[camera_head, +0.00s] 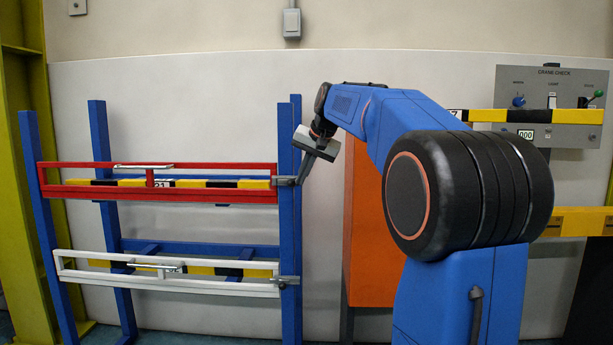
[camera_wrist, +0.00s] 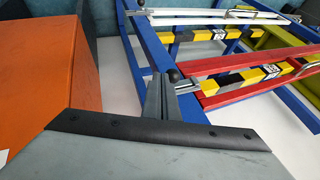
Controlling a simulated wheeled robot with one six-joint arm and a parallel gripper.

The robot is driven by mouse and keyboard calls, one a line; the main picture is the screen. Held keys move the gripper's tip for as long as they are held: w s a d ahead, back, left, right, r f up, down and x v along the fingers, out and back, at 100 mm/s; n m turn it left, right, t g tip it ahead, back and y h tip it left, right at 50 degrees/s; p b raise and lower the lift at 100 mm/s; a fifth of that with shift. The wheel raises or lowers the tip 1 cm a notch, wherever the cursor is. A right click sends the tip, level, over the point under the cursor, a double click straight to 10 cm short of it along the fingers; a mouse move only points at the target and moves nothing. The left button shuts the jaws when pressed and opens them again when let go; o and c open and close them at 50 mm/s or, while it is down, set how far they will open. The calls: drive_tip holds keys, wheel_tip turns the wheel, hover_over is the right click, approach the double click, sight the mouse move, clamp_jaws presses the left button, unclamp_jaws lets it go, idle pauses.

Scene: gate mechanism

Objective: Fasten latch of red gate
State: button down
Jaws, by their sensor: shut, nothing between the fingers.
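The red gate (camera_head: 225,199) is a long red frame on the left in the head view, level across the blue rack. Its small grey latch (camera_head: 284,181) is at its right end, beside the blue post (camera_head: 296,225). My gripper (camera_head: 301,181) is shut and empty, pointing down close to the right of the latch. In the wrist view my gripper's fingers (camera_wrist: 157,82) are together, just left of the grey latch (camera_wrist: 187,87) with its dark knob. The red gate (camera_wrist: 240,95) runs to the right there. I cannot tell whether the fingers touch the latch.
A white gate (camera_head: 180,285) with its own grey latch (camera_head: 287,280) is below the red one. An orange cabinet (camera_head: 368,240) stands right of the rack, behind my arm. A grey control panel (camera_head: 555,100) and yellow-black bars are at the far right.

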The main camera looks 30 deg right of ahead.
drive_tip(key=shift+w+a, duration=0.6)
drive_tip(key=shift+a, duration=0.25)
drive_tip(key=shift+w+a, duration=0.55)
drive_tip(key=shift+a, duration=0.25)
